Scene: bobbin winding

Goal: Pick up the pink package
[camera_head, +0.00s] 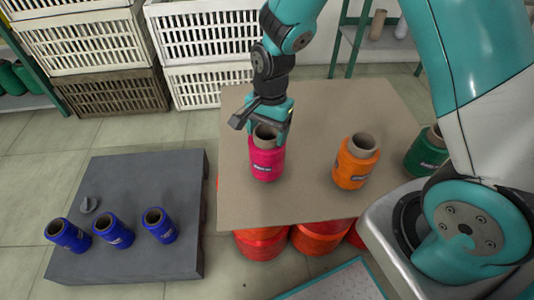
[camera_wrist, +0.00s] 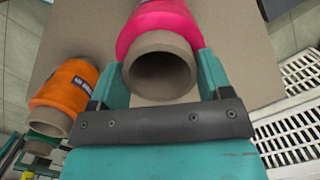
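The pink package (camera_head: 266,164), a bobbin of pink yarn on a brown tube, stands upright over the brown board in the head view. In the wrist view the pink package (camera_wrist: 160,30) shows at the top centre, its hollow tube end facing the camera. My gripper (camera_head: 268,132) is at its top, coming down from above. In the wrist view the fingers of my gripper (camera_wrist: 162,78) lie on both sides of the package, very close to it. I cannot tell whether they press on it. The far ends of the fingers are partly hidden by the package.
An orange bobbin (camera_head: 355,162) stands to the right on the brown board (camera_head: 310,200), with a green bobbin (camera_head: 426,152) beyond it. Several blue bobbins (camera_head: 113,231) stand on a grey pallet (camera_head: 150,180) at left. White crates (camera_head: 205,35) are stacked behind.

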